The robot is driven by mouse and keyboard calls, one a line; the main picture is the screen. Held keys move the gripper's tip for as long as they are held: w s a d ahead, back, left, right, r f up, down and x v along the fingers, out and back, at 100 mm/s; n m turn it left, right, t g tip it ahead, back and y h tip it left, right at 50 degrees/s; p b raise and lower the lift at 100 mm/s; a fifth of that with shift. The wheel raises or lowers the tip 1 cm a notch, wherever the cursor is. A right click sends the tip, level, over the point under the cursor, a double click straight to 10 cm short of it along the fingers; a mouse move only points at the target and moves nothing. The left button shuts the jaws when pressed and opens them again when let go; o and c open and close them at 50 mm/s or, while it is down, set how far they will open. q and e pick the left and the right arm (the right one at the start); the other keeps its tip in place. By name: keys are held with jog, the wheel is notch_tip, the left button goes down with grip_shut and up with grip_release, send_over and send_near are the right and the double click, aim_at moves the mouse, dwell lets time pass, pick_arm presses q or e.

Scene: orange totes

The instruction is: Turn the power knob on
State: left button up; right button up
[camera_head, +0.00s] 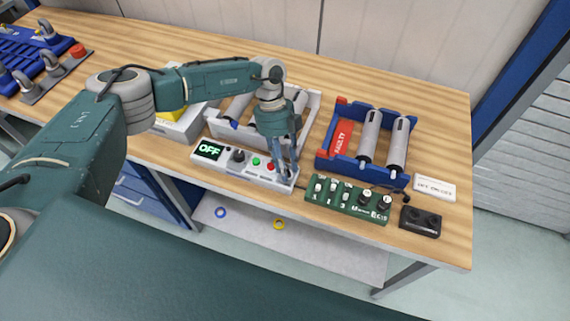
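A white control panel (222,168) stands near the table's front edge, and its display (208,150) reads OFF in green. A black knob (238,155) sits right of the display, followed by a green button (256,161) and a red button (270,166). I cannot read which control is labelled power. My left gripper (286,172) points down over the panel's right end, right of the red button, and hides part of that end. Its fingers look close together, but I cannot tell whether they are shut or touching anything. My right gripper is not in view.
A green switch box (345,203) with several switches and knobs stands to the right, beside a small black box (420,221) and a white label (434,188). Behind are a blue tray (345,165) with grey cylinders and a white tray (310,112). Blue racks (25,50) stand far left.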

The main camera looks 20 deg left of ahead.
pick_arm(q)
grip_shut()
jog(key=shift+w+d+f+m+b, duration=0.1)
jog(key=shift+w+f+m+b, duration=0.1)
jog(key=shift+m+b, duration=0.65)
jog(key=m+y+b, duration=0.1)
jog(key=m+b, duration=0.3)
jog(key=b, duration=0.1)
jog(key=m+g+y+b, duration=0.1)
jog(key=m+y+b, duration=0.1)
jog(key=m+b, duration=0.2)
jog(key=shift+w+d+y+b, duration=0.15)
jog(key=shift+y+b, duration=0.15)
jog(key=shift+b, duration=0.4)
jog(key=m+y+b, duration=0.1)
jog(key=m+b, duration=0.2)
jog(key=m, duration=0.1)
jog(key=shift+d, duration=0.1)
jog(key=m+b, duration=0.1)
jog(key=m+y, duration=0.1)
jog(key=m+t+b, duration=0.1)
jog(key=m, duration=0.1)
jog(key=shift+d+r+y+b, duration=0.1)
jog(key=shift+r+y+b, duration=0.15)
jog(key=shift+y+b, duration=0.05)
jog(key=shift+m, duration=0.25)
